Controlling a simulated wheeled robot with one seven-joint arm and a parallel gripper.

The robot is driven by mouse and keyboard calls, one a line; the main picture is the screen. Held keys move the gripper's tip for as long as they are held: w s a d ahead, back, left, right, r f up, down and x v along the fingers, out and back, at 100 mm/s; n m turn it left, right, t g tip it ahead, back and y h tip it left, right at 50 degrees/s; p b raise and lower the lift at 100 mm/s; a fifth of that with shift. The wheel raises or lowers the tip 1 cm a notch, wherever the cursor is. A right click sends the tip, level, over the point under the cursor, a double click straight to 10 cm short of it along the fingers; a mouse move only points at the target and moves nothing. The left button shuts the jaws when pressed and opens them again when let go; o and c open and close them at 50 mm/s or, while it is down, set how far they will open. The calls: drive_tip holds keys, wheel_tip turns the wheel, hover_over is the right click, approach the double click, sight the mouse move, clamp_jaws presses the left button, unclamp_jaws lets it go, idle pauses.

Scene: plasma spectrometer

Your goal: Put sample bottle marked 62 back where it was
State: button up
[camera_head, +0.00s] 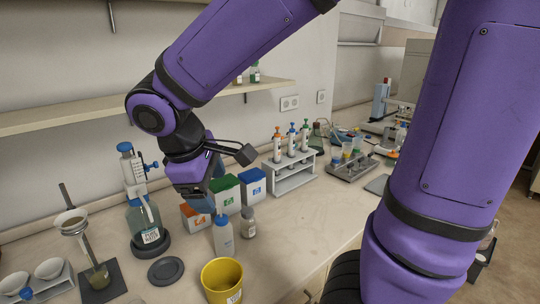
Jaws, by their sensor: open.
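My gripper (203,200) points down over the bench, above and left of two small bottles. Its fingertips are dark and partly blend with the boxes behind. It appears open and empty. A white bottle (222,240) with a blue cap stands upright on the bench just below the gripper. A smaller clear-grey bottle (248,224) with a pale cap stands upright to its right. The number 62 is not readable on either bottle, so I cannot tell which one is marked 62.
Orange, green and blue-topped boxes (225,193) stand behind the bottles. A yellow cup (222,281) is in front, a dark disc (166,271) and a dispenser bottle (147,222) are left. A pipette rack (290,172) stands behind right. Bench right of the bottles is clear.

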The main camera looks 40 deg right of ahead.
drive_tip(key=s+d+r+m+t+y, duration=0.4)
drive_tip(key=s+d+r+m, duration=0.2)
drive_tip(key=s+r+m, duration=0.1)
drive_tip(key=shift+s+d+m, duration=0.25)
drive_tip(key=shift+s+m, duration=0.25)
drive_tip(key=shift+s, duration=0.7)
